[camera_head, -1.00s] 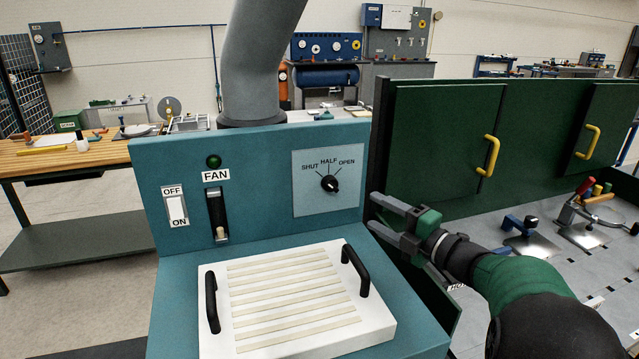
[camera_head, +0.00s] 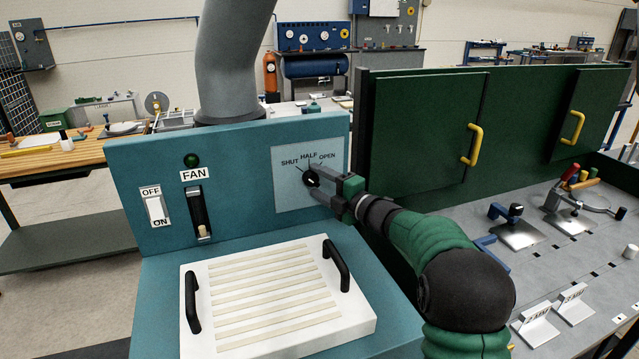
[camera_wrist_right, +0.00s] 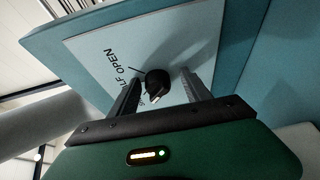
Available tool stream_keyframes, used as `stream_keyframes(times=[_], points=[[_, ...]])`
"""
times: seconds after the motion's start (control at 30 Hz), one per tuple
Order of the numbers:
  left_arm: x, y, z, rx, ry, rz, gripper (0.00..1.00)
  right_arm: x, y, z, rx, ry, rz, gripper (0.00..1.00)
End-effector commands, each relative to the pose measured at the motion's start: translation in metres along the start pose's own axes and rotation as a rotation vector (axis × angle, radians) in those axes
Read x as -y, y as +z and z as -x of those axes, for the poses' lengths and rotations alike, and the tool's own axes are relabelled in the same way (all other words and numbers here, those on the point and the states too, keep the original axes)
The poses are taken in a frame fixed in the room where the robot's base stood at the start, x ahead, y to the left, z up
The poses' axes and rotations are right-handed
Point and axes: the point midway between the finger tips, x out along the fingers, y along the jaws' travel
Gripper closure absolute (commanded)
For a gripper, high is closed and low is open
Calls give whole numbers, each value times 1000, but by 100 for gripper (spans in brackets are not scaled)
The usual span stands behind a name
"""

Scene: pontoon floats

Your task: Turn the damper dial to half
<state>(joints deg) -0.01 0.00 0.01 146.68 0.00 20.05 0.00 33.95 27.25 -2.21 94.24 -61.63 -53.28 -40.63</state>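The damper dial (camera_head: 311,179) is a black round knob on a pale plate (camera_head: 290,202), below the words SHUT, HALF and OPEN with thin marks. I cannot clearly tell which word it points to. My right gripper (camera_head: 329,189) reaches it from the right. In the right wrist view the knob (camera_wrist_right: 157,82) shows between the two spread fingers of my right gripper (camera_wrist_right: 160,88), with gaps on both sides. The fingers are open and not closed on the knob. My left gripper is not in view.
The plate is on a teal panel (camera_head: 235,145) with a fan switch (camera_head: 155,208) and a slider (camera_head: 200,215). A white slatted grate (camera_head: 260,300) with black handles lies below. A green cabinet (camera_head: 420,130) stands close on the right. A grey duct (camera_head: 228,70) rises behind.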

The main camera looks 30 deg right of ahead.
Motion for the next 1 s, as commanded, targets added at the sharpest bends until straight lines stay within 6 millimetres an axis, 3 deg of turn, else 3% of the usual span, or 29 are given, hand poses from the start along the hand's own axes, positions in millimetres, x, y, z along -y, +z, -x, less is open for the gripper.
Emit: stream_keyframes(times=[0.03,0.43,0.77,1.0], points=[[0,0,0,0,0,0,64,0,0,0,-1,0,0,49],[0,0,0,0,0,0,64,0,-2,-1,-4,-1,0,100],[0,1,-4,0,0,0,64,4,-2,-1,-5,10,-32,100],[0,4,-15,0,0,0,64,8,-2,-1,-4,57,-151,100]])
